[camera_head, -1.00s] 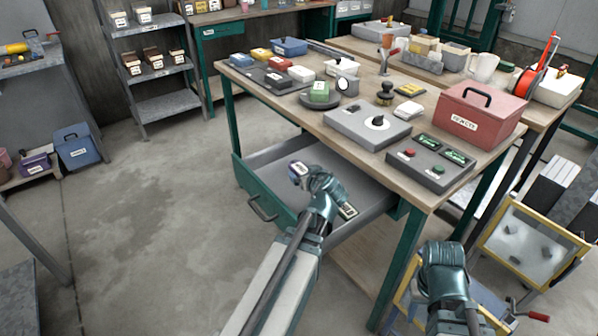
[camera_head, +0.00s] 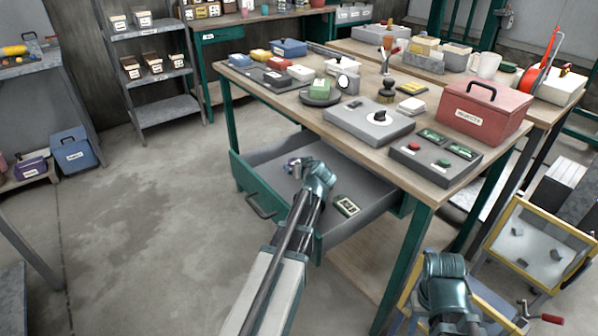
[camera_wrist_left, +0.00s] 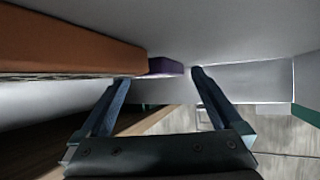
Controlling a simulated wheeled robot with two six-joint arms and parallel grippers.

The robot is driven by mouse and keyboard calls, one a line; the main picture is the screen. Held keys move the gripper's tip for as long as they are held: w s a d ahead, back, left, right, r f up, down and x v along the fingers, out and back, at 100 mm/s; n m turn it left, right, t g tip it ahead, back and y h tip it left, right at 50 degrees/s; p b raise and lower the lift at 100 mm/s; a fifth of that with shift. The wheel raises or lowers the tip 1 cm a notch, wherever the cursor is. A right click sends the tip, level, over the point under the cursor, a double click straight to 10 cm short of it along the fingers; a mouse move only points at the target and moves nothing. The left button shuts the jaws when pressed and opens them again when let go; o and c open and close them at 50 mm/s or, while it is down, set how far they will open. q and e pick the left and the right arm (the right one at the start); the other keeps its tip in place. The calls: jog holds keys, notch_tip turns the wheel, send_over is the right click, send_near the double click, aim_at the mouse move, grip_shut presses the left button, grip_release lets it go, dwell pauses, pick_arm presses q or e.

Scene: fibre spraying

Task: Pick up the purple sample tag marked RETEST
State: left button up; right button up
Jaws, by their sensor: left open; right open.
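In the left wrist view a small purple block (camera_wrist_left: 166,66), likely the sample tag, sits against the grey surface. No writing on it can be read. It shows between and beyond the two spread fingers of my left gripper (camera_wrist_left: 155,84), which is open and empty. A larger orange-brown block (camera_wrist_left: 70,42) lies beside it at the left. In the head view my left gripper (camera_head: 308,167) is inside the open drawer, over a small purplish item (camera_head: 293,163) it partly hides. My right gripper (camera_head: 444,263) is open at the lower right, its fingers mostly hidden.
The workbench top (camera_head: 330,128) overhangs the drawer's back. A yellow-framed panel (camera_head: 541,247) stands at the right near my right arm.

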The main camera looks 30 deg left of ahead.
pick_arm(q)
jog(key=shift+w+a, duration=0.1)
jog(key=shift+c, duration=0.2)
jog(key=c, duration=1.4)
jog(key=shift+r, duration=0.1)
jog(key=shift+c, duration=0.2)
notch_tip(320, 180, up, 10)
jog(key=p, duration=1)
